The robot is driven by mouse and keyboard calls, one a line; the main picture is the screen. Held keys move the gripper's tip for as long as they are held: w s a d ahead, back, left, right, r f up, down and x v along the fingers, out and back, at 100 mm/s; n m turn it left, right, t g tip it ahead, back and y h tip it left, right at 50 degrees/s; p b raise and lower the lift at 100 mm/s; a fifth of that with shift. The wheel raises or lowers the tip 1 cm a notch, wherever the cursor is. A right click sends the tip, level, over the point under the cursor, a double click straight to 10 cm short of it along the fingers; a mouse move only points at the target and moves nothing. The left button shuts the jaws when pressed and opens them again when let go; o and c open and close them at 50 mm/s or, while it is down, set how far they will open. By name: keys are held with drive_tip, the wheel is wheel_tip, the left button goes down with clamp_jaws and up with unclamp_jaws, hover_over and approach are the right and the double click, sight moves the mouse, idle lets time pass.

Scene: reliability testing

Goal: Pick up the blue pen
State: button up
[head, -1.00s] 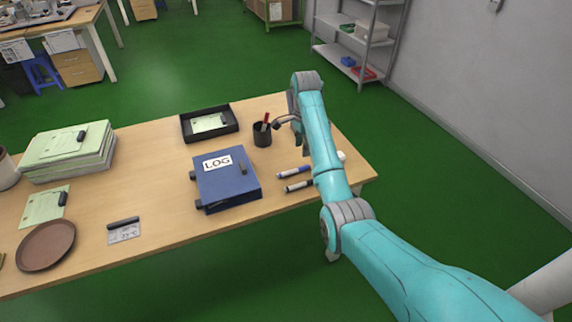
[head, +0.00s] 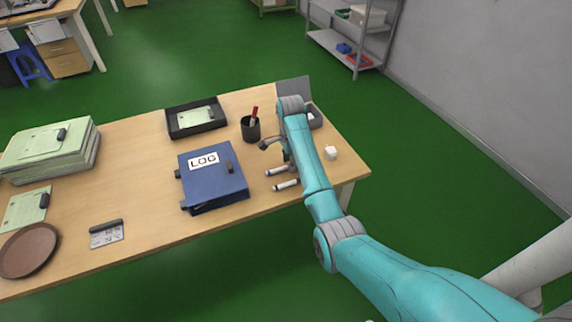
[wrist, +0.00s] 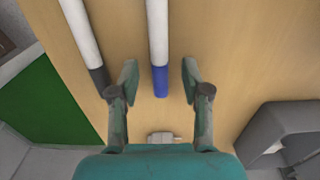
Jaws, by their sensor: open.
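The blue pen (wrist: 158,45) is a white-bodied marker with a blue end. It lies on the wooden table (head: 130,165), and in the head view the pen (head: 276,171) is partly hidden by my arm. In the wrist view my gripper (wrist: 160,80) is open, with one finger on each side of the pen's blue end and a visible gap on both sides. The pen's far end runs out of the wrist view. I cannot tell the fingers' height above the table.
A black-ended marker (wrist: 83,38) lies beside the pen, just left of the fingers in the wrist view. A blue LOG binder (head: 212,178), a black pen cup (head: 250,131) and a black tray (head: 180,128) stand nearby.

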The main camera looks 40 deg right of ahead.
drive_tip(key=shift+f, duration=0.4)
clamp_jaws()
drive_tip(key=shift+r, duration=0.15)
